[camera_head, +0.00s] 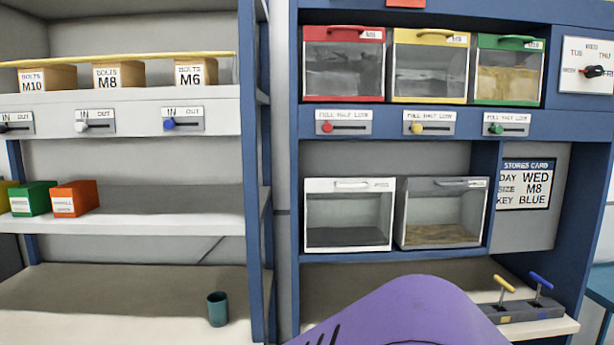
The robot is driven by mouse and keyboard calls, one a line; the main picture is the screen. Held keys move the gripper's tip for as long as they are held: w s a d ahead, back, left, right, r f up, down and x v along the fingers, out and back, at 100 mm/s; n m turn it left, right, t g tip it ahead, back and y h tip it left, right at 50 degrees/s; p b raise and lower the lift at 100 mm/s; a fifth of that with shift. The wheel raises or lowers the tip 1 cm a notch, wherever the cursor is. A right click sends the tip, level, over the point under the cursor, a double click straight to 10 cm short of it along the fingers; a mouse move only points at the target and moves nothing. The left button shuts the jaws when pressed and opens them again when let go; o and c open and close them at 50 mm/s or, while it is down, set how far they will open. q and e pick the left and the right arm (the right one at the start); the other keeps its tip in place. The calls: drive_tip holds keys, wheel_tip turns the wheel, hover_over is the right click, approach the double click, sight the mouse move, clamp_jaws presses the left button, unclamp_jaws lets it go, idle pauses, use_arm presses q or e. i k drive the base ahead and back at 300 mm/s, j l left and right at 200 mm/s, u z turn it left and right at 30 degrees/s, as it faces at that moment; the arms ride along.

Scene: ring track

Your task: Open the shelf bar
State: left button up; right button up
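The shelf bar (140,57) is a thin yellow rod running across the front of the upper left shelf, from the left picture edge to near the blue upright. It passes in front of the tops of the bolt boxes marked M10 (47,78), M8 (118,76) and M6 (196,73). Its left end is outside the picture. Below it, the shelf front carries IN/OUT sliders with a black knob (4,128), a white knob (83,126) and a blue knob (170,123). Neither gripper is in view.
A teal cup (217,309) stands on the left counter. Green (34,199) and orange (75,198) bins sit on the middle shelf. A stores card (525,184) reads WED, M8, BLUE. Yellow (504,284) and blue (541,281) T-handled keys stand in a block at right.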

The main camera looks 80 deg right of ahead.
sight(220, 54)
drive_tip(key=z, duration=3.85)
drive_tip(key=u, duration=2.25)
drive_tip(key=i+j, duration=0.25)
drive_tip(key=i, duration=0.1)
